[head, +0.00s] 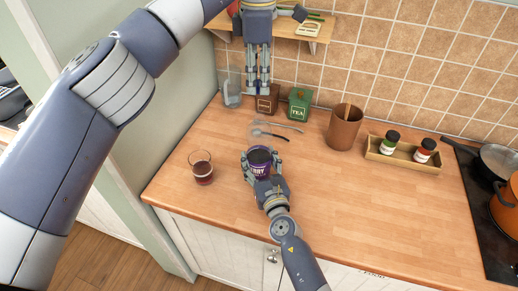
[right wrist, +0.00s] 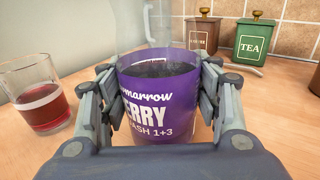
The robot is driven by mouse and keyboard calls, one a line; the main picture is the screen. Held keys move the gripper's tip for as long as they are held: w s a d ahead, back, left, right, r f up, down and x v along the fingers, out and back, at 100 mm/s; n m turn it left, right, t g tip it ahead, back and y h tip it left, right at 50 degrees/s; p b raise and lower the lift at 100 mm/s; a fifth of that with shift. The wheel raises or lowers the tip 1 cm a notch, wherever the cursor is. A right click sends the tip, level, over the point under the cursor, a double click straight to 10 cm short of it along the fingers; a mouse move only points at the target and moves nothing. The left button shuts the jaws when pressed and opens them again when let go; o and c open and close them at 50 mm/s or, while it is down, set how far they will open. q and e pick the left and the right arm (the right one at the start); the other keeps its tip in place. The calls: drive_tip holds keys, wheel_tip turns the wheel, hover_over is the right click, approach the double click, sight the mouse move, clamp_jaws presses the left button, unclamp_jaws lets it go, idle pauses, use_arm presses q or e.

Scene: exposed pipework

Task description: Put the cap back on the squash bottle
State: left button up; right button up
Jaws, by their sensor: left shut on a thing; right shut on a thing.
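The squash bottle (head: 260,161) stands upright on the wooden counter, with a purple label and a clear upper part that barely shows. It fills the middle of the right wrist view (right wrist: 158,105), dark liquid inside. My right gripper (head: 262,168) is shut around its label, one finger set on each side (right wrist: 158,110). My left gripper (head: 258,88) points down from above, beyond the bottle in the head view. It is shut on a small dark thing, seemingly the cap (head: 260,92), mostly hidden by the fingers and apart from the bottle.
A glass of red drink (head: 202,170) stands left of the bottle. Behind are spoons, a clear jug (head: 232,92), a brown tin (head: 268,103) and a green tea tin (head: 299,104). A brown pot (head: 343,130) and spice rack (head: 400,158) stand right. The front right counter is clear.

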use_arm(q)
hover_over(259, 113)
drive_tip(key=shift+f, duration=2.4)
drive_tip(key=shift+f, duration=0.9)
drive_tip(key=shift+f, duration=0.55)
